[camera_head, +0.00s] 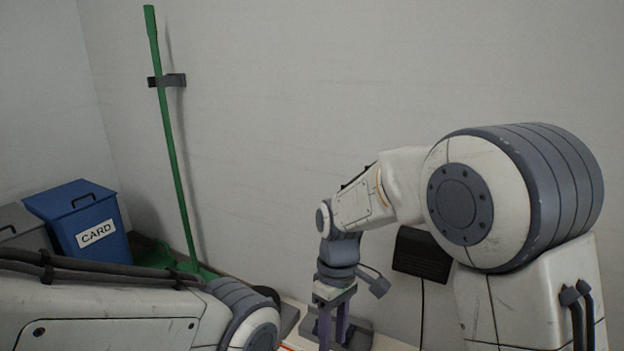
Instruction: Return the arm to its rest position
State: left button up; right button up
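My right arm comes in from the right and bends down. Its gripper (334,329) points downward at the bottom centre, above or in front of a pale surface (384,343). The fingertips run down to the lower frame edge, so I cannot tell how far apart they are, and I see nothing held. My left arm (120,318) lies across the lower left, with its rounded joint near the bottom edge. The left gripper is outside the picture.
A blue bin labelled CARD (92,232) stands at the left beside a grey bin (22,232). A green-handled broom (172,150) leans in a wall clip (167,80). A black box (421,255) with a cable is by the wall. The upper middle is clear.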

jog(key=s+d+r+m+t+p, duration=0.1)
jog(key=s+r, duration=0.2)
jog(key=s, duration=0.6)
jog(key=s+r+m+t+p, duration=0.1)
jog(key=s+r+t+p, duration=0.15)
jog(key=s, duration=0.75)
notch_tip(320, 180, up, 38)
jog(key=p, duration=3.7)
jog(key=shift+w+r+g+y, duration=0.25)
jog(key=shift+w+g+y, duration=0.1)
jog(key=shift+g, duration=0.1)
